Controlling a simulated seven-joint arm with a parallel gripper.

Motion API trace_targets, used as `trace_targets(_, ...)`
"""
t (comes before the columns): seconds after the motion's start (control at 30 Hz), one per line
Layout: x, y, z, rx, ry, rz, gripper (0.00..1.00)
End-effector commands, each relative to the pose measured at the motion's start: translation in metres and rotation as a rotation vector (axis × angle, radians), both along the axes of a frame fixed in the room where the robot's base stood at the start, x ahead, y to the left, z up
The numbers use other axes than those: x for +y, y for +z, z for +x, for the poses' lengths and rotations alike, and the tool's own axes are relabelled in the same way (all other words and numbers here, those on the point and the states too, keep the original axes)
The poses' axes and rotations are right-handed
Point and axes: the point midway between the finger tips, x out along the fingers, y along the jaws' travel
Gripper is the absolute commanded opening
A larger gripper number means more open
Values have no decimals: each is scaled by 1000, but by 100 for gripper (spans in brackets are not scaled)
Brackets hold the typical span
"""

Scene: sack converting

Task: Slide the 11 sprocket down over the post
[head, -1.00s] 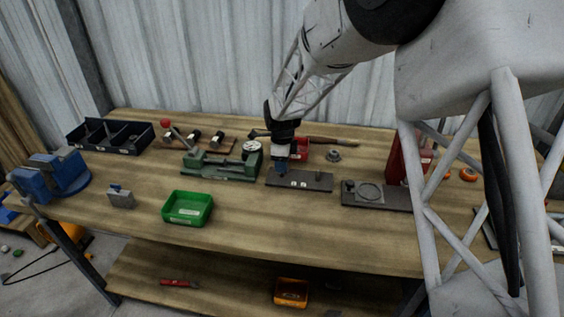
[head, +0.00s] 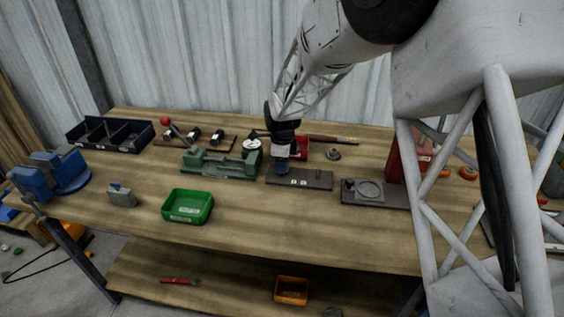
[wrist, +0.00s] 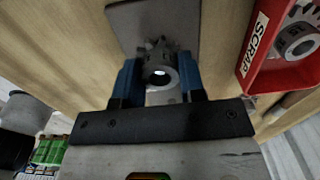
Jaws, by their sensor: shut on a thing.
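My gripper (wrist: 160,85) has blue fingers and is shut on a grey metal sprocket (wrist: 154,51) with teeth and a round hub. A small bright spot shows inside its bore; I cannot tell whether it is the post's top. In the head view my gripper (head: 281,164) is over the left end of a dark base plate (head: 315,185), which also shows below the sprocket in the wrist view (wrist: 190,20). A short post (head: 318,173) stands at the plate's right end. Any post under the gripper is hidden, as is the sprocket's height above the plate.
A red SCRAP bin (wrist: 257,75) with another sprocket (wrist: 298,40) inside is close on the right in the wrist view. A green fixture (head: 220,164) stands left of the plate, a ringed plate (head: 395,197) right. A loose gear part (head: 333,154) lies behind.

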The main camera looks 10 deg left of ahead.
Motion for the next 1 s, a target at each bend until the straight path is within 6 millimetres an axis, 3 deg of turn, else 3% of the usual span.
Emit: trace_targets(1.0,0,-14,0,-1,0,0,9)
